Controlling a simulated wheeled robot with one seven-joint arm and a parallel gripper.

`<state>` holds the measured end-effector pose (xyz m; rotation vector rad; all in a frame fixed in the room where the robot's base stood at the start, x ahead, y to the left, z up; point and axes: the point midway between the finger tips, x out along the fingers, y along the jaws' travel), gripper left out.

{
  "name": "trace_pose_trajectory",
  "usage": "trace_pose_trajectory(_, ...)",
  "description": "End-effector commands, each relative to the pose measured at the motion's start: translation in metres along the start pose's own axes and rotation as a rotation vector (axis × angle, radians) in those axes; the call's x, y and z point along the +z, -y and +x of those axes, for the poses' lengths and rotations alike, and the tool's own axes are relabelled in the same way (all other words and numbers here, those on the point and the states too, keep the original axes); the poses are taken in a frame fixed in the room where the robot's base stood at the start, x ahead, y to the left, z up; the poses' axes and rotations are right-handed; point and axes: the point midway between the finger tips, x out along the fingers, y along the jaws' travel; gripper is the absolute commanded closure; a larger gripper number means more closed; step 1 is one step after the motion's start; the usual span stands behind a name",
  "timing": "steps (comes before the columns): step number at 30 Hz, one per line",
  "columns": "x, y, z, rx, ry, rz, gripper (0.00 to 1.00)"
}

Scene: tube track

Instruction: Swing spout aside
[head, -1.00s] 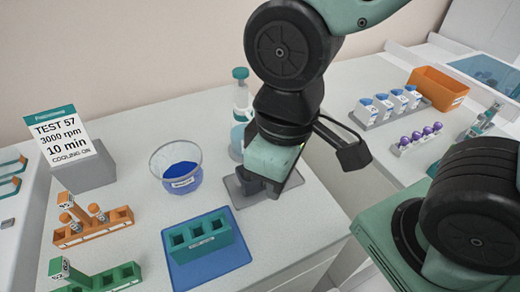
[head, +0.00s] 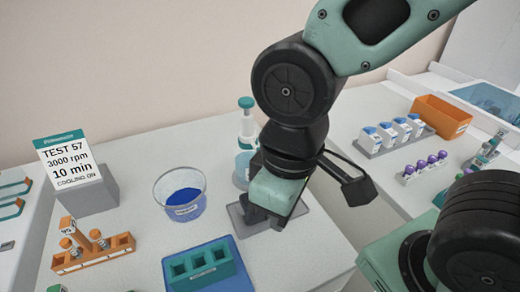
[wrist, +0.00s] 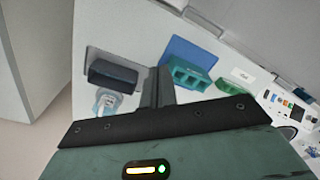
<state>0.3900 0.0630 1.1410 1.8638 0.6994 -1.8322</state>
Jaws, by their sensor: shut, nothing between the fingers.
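A bottle with a teal cap (head: 246,103), a white neck and a clear lower part with pale blue liquid stands behind my gripper, partly hidden by the arm. A small bottle with a blue-and-white top also shows in the wrist view (wrist: 105,102), beside a dark block (wrist: 112,73) on a grey mat. I cannot make out a separate spout in either view. My gripper (head: 257,220) points down over the grey mat (head: 287,212), in front of the bottle and apart from it. In the wrist view its fingers (wrist: 157,78) are together and empty.
A bowl of blue liquid (head: 181,201) stands left of my gripper. A teal rack (head: 201,266) sits on a blue mat in front. An orange rack (head: 93,254) and a sign (head: 69,163) are farther left. Blue-capped vials (head: 390,135) and an orange bin (head: 442,115) are at right.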

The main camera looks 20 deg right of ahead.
Motion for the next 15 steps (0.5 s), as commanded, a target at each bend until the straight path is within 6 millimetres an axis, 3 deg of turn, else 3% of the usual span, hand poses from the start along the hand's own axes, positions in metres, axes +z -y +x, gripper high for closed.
trace_pose_trajectory(9, 0.0, 0.0, 0.0, 0.0, 0.0, 0.0, 1.0)
trace_pose_trajectory(13, -0.008, -0.003, -0.002, -0.002, -0.001, 0.019, 0.64)
trace_pose_trajectory(15, -0.022, -0.009, -0.007, -0.005, -0.002, 0.061, 0.64)
